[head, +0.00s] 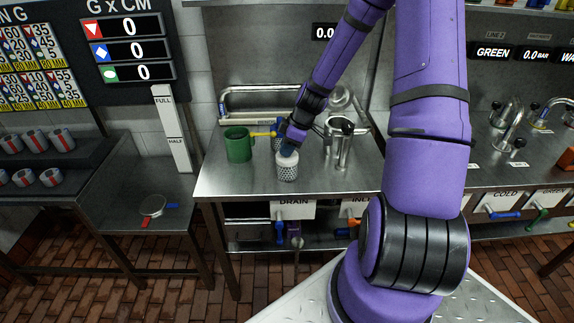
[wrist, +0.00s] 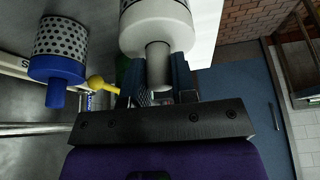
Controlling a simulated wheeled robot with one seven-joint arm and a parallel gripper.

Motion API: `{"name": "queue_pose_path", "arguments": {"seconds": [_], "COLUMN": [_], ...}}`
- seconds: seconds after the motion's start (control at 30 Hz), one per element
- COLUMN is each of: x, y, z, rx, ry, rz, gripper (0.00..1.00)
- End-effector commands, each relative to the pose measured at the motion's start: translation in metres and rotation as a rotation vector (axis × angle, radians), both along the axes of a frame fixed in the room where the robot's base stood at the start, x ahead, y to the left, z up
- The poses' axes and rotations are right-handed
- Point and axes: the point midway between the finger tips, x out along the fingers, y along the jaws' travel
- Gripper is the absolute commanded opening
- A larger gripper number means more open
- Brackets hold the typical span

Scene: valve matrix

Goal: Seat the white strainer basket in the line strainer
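The white strainer basket (head: 288,172), with a white top and a perforated lower part, is directly below my gripper (head: 289,150) over the steel bench. Whether its bottom touches the bench is unclear. In the wrist view, the grey knob of the white basket (wrist: 158,22) sits between the two fingers of my gripper (wrist: 160,88), which look closed on it. A steel upright housing (head: 342,142), seemingly the line strainer, stands to the right with pipework and a round steel disc (head: 339,98) behind it. Its opening is not clearly visible.
A green cylinder (head: 238,146) stands left of the basket, with a yellow handle (head: 262,134) beside it. A blue-topped perforated basket (wrist: 60,52) shows in the wrist view. The bench's front left (head: 225,183) is clear. Labelled drain and inlet valves (head: 294,210) hang below its front edge.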

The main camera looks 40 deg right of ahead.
Motion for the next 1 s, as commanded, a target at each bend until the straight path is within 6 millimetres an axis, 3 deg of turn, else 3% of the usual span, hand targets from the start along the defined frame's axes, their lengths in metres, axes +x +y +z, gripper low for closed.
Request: {"name": "queue_pose_path", "arguments": {"seconds": [0.47,0.77,1.0], "x": [0.000,0.001,-0.045], "y": [0.000,-0.001,-0.009], "z": [0.003,0.035,0.040], "rx": [-0.001,-0.003,0.000], "ry": [-0.001,-0.004,0.000], "rz": [0.000,0.000,-0.005], "gripper": [0.00,0.00,0.00]}}
